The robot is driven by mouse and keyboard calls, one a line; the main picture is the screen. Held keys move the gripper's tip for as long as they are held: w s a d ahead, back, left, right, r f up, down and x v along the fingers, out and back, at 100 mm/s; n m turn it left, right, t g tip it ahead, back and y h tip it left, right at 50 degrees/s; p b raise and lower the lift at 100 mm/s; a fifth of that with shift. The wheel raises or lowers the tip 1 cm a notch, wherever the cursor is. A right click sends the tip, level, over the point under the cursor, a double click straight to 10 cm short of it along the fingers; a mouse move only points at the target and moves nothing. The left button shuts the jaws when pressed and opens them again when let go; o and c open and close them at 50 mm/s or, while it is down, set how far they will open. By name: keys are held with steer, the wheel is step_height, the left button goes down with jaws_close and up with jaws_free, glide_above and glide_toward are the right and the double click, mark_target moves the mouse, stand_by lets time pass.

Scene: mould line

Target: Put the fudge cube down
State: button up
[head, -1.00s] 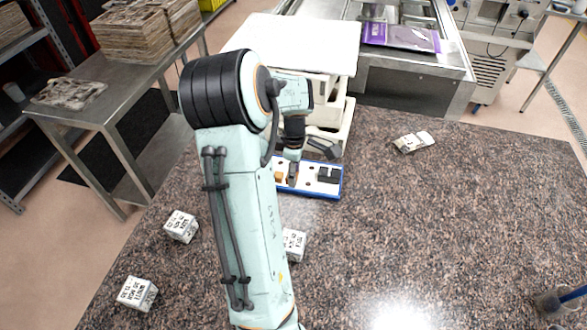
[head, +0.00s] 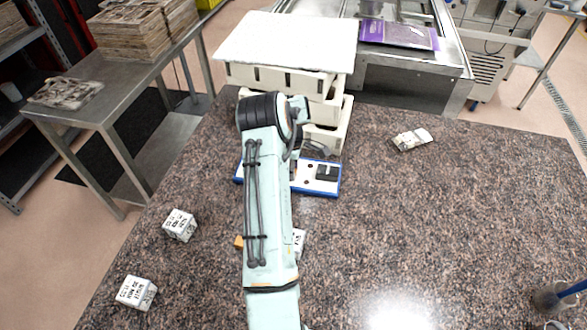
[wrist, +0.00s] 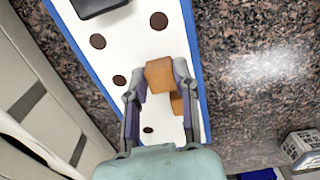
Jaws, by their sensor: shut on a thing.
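The fudge cube (wrist: 159,75) is an orange-brown block between the two fingers of my gripper (wrist: 159,80) in the wrist view. The fingers are shut on it from both sides. It is over the white board (wrist: 100,68), which has a blue rim and round brown marks. Whether the cube touches the board, I cannot tell. A second orange-brown piece (wrist: 177,103) shows just below it, partly hidden by the cube and a finger. In the head view my arm hides the gripper, the held cube and part of the blue-rimmed board (head: 312,190).
A black block (head: 327,172) is on the board's right part. Stacked cream trays (head: 335,115) stand behind. Labelled white cubes (head: 180,225) (head: 137,292) are at left; another (head: 299,240) is beside my arm. A small orange block (head: 239,242) is partly hidden. The counter's right (head: 440,220) is mostly clear.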

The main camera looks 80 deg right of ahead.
steer(key=shift+f, duration=0.1)
steer(key=o, duration=0.8)
step_height(320, 180, up, 12)
steer(key=shift+r, duration=0.15)
steer(key=shift+w, duration=0.1)
